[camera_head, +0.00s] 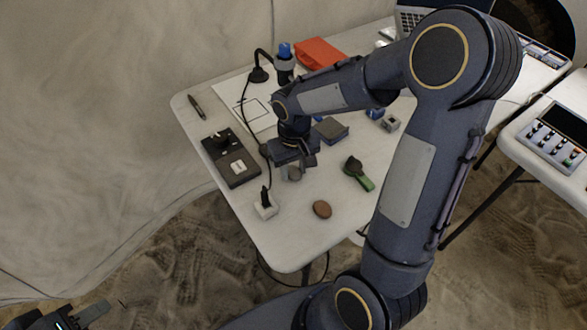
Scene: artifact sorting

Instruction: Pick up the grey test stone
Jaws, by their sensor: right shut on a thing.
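The grey test stone (294,174) is a small grey lump low between the fingers of my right gripper (295,168), over the left part of the white table (290,233). My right gripper points down and is shut on the stone. The fingers hide part of it, and I cannot tell whether it still touches the table top. My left gripper (78,318) is at the bottom left corner, away from the table and partly cut off, so its opening is unclear.
A dark box with a switch (231,158) lies left of the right gripper. A white socket block (265,206), a brown stone (322,209) and a green-handled tool (358,173) lie nearby. A grey-blue box (331,131) and an orange case (319,54) are farther back.

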